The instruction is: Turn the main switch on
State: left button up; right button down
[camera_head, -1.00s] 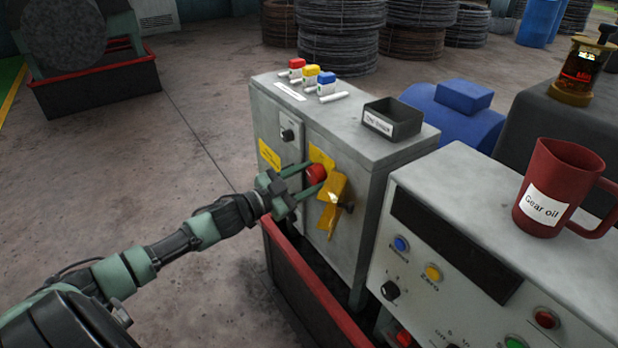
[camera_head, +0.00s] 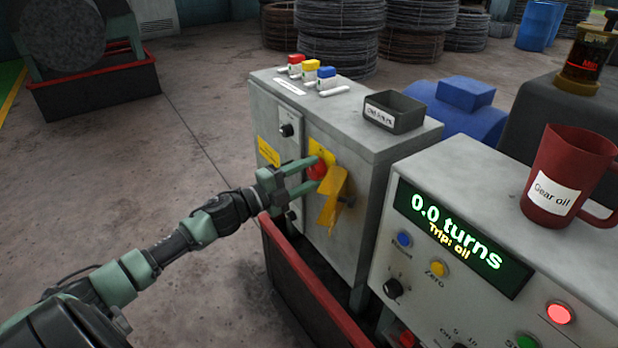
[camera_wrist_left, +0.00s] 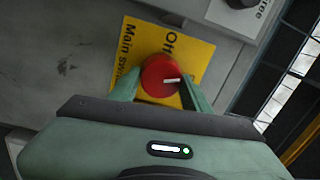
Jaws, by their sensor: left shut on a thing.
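The main switch is a red round knob (camera_head: 317,169) on a yellow plate (camera_head: 322,152) on the front of the grey cabinet. My left gripper (camera_head: 306,178) is shut on this knob, one finger on each side. In the left wrist view the knob (camera_wrist_left: 161,76) sits between the two fingers, with a short white mark pointing right. The plate (camera_wrist_left: 196,52) there reads "Main Swi…" and "Off" or "On"; the rest is hidden. The display (camera_head: 462,239) on the control panel is lit and reads "0.0 turns" and "Trip: oil". My right gripper is not in view.
A yellow flap or handle (camera_head: 333,196) hangs just right of the knob. A small black tray (camera_head: 394,112) and several coloured padlocks (camera_head: 311,71) are on the cabinet top. A red "Gear oil" jug (camera_head: 562,177) stands on the panel. A red lamp (camera_head: 559,313) glows.

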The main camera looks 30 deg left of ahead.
pick_arm(q)
jog(key=shift+f+m+b, duration=0.15)
jog(key=shift+m+b, duration=0.7)
jog(key=shift+m, duration=1.15)
jog(key=shift+h, duration=0.3)
jog(key=o, duration=1.4)
jog(key=shift+c, duration=0.2)
jog(key=shift+s, duration=0.1)
jog(key=shift+s+a, duration=0.15)
jog(key=shift+s, duration=0.05)
jog(key=p+v, duration=0.1)
jog(key=v, duration=0.6)
